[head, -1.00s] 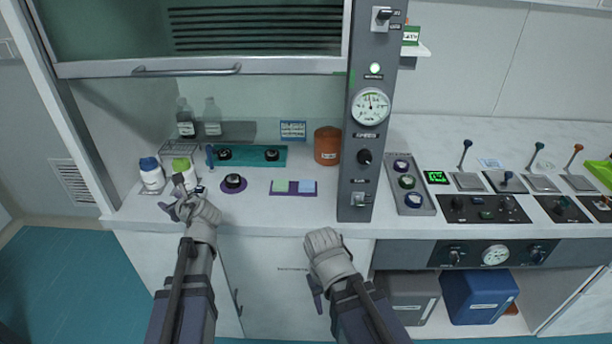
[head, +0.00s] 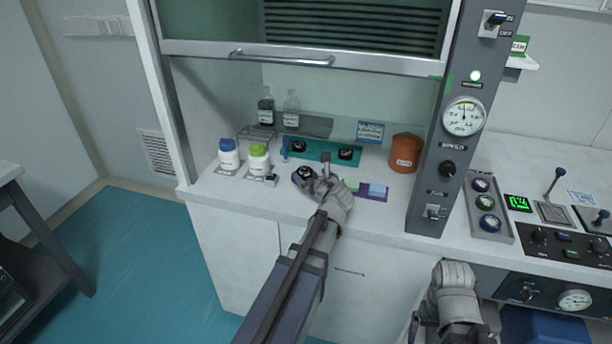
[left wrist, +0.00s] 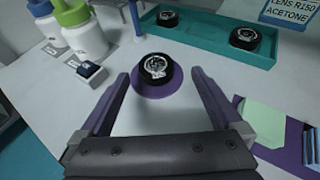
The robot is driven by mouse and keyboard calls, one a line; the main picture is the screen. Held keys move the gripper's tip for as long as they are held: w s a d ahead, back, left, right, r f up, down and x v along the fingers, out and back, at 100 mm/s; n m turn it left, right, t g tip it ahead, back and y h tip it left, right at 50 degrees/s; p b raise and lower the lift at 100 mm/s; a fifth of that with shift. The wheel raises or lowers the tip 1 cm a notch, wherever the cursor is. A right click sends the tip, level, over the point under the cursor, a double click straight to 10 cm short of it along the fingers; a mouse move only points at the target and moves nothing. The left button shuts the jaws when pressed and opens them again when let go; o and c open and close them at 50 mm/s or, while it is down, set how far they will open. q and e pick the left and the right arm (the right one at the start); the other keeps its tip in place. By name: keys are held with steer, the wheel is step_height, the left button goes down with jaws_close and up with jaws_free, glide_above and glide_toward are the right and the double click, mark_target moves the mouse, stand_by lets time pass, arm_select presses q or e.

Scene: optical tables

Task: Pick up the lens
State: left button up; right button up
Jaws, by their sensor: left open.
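A black-rimmed lens (head: 304,172) lies on a round purple mat (left wrist: 152,91) on the white bench. In the left wrist view this lens (left wrist: 155,67) sits centred just beyond my fingertips. My left gripper (head: 319,181) is open and empty, its two fingers to either side of the mat's near part in that view. Two similar lenses, one at the left (head: 298,146) and one at the right (head: 345,153), rest in a teal tray (head: 322,151) behind. My right gripper (head: 446,328) hangs low in front of the bench, and its fingers are unclear.
A blue-capped bottle (head: 228,157) and a green-capped bottle (head: 258,160) stand left of the mat. A purple holder (head: 372,192) with green and blue pieces lies to the right. A brown jar (head: 405,153) and a grey gauge column (head: 447,150) stand farther right. A raised sash (head: 300,58) hangs above.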

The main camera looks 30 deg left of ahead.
mark_target(305, 173)
arm_select(q)
steer(key=x, duration=0.1)
steer(key=b+x, duration=0.1)
steer(key=x, duration=0.2)
steer(key=shift+s+a+f+b, duration=0.15)
steer(key=shift+s+f+b, duration=0.05)
steer(key=shift+f+b, duration=0.1)
steer(key=shift+w+a, duration=0.2)
steer(key=shift+a, duration=0.1)
steer(key=shift+c, duration=0.2)
steer(key=c, duration=1.5)
steer(key=shift+c, duration=0.2)
